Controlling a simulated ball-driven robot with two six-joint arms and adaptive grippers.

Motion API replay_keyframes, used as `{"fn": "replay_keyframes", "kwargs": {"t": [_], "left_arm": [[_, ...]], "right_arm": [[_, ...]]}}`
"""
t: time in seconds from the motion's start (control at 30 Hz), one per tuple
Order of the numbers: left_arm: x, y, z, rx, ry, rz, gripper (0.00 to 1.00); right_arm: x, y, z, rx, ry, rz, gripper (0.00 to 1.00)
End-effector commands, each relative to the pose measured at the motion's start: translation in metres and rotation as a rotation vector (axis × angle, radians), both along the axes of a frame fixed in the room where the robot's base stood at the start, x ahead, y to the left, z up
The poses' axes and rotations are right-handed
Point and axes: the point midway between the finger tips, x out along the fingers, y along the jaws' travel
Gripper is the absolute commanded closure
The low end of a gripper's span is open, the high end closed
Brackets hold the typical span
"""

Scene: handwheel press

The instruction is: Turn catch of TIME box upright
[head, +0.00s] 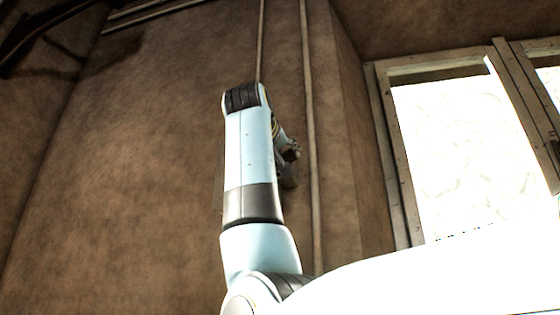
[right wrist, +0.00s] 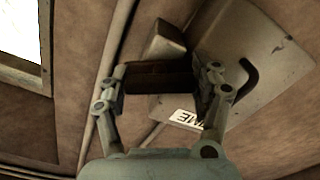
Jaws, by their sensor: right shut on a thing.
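The TIME box (right wrist: 268,62) is a worn grey case on the brown wall, tilted in the right wrist view. Its white label (right wrist: 187,117) is partly covered by my right finger, with only its last letters showing. My right gripper (right wrist: 160,79) is shut on the catch (right wrist: 166,42), a grey-brown block at the box's left side. The catch's middle is dark and hidden between the finger pads; its upper end sticks out above them. In the head view my right gripper (head: 288,152) is up at the wall, partly behind my own arm, and the box is mostly hidden there. My left gripper is not in view.
A thin pipe (head: 309,120) runs down the wall just right of my gripper in the head view. A wall corner and a bright window (head: 465,150) with a wooden frame are farther right.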

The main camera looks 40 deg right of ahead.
Motion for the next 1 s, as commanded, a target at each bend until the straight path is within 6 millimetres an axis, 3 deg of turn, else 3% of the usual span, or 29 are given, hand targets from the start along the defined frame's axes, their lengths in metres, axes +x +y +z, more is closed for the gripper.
{"fn": "replay_keyframes", "kwargs": {"t": [1.0], "left_arm": [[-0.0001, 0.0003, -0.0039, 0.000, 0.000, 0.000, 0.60]], "right_arm": [[0.0003, 0.0004, 0.0003, -0.590, 0.689, 0.002, 0.68]]}}
